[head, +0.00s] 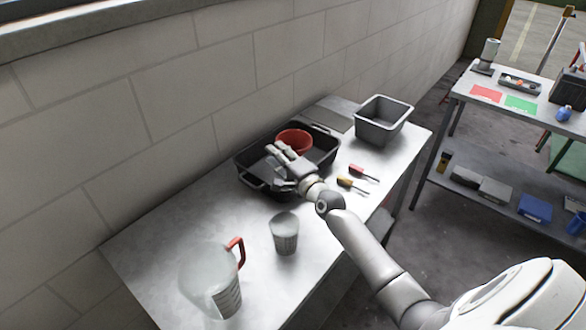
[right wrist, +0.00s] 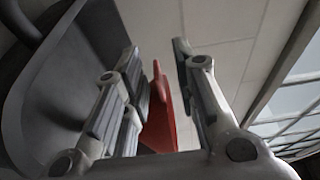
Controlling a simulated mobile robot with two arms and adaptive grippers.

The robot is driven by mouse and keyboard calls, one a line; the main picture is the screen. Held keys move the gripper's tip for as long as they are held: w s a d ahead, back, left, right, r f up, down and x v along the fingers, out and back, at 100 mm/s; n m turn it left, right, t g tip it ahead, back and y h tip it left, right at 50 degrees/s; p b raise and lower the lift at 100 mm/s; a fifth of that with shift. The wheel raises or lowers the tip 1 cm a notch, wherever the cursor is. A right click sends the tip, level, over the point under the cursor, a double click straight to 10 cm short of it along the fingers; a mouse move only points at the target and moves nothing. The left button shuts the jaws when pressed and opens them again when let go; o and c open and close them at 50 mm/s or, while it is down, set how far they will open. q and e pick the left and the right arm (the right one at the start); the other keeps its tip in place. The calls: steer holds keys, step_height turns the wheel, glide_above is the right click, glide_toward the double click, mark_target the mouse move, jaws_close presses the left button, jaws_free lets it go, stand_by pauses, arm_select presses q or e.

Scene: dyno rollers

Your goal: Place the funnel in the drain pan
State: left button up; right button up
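The red funnel (head: 296,136) sits inside the black drain pan (head: 328,161) on the workbench, toward the pan's back. My right gripper (head: 277,152) is over the pan at the near side of the funnel. In the right wrist view, a red part of the funnel (right wrist: 163,115) stands between the two fingers (right wrist: 156,58). The fingers are apart, with a visible gap between the red part and the right finger. I cannot tell whether the left finger touches it. The pan (right wrist: 55,85) fills the left of that view. My left gripper is not in view.
A clear jug with a red handle (head: 212,283) and a clear measuring cup (head: 285,235) stand on the near bench. A grey bin (head: 384,122) stands at the far end. Two screwdrivers, red (head: 363,172) and yellow (head: 351,185), lie right of the pan. The wall runs behind.

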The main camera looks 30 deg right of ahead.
steer(key=s, duration=1.1)
steer(key=shift+d, duration=0.3)
